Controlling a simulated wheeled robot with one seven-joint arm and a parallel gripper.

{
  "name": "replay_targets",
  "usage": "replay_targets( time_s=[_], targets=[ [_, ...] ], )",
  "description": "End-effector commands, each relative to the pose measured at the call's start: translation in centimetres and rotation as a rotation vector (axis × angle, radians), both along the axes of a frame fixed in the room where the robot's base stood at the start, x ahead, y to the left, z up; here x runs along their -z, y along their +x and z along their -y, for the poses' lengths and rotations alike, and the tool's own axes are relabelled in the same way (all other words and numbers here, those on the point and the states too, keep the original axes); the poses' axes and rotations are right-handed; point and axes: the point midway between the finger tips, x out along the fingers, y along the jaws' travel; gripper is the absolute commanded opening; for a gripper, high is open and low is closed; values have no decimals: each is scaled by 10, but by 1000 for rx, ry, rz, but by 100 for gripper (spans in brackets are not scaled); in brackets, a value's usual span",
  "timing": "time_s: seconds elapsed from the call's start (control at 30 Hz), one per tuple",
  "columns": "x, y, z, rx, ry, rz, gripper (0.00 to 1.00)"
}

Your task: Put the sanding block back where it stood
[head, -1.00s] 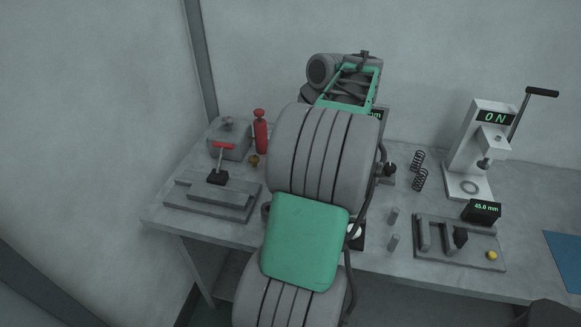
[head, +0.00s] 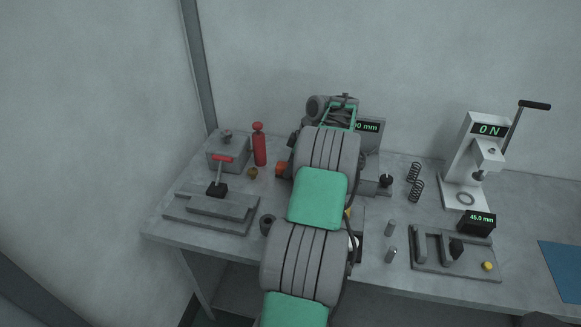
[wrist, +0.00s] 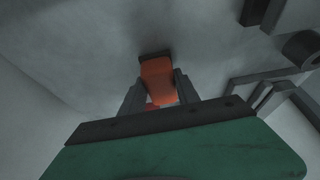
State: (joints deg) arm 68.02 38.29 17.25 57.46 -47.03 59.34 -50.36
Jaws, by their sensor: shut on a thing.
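The sanding block (wrist: 157,72) shows in the wrist view as an orange block with a dark far end. My gripper (wrist: 160,84) is shut on it, one grey finger on each side. The block points away from the palm, towards a plain grey surface. In the head view my arm hides most of the gripper. An orange patch (head: 282,169) shows just left of my arm there; I cannot tell whether it is the held block. Whether the block touches anything is not clear.
A blue mat (head: 565,268) lies at the right.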

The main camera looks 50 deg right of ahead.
Motion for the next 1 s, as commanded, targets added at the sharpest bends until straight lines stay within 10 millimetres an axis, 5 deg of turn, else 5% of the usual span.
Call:
replay_targets(
  time_s=[0.33, 0.37, 0.6, 1.0],
  targets=[
    [6, 0, 0, -1, -3, 1, 0],
    [5, 0, 0, -1, -3, 1, 40],
    [5, 0, 0, 0, -2, 1, 60],
    [-11, -4, 3, 2, -4, 2, 61]
  ],
)
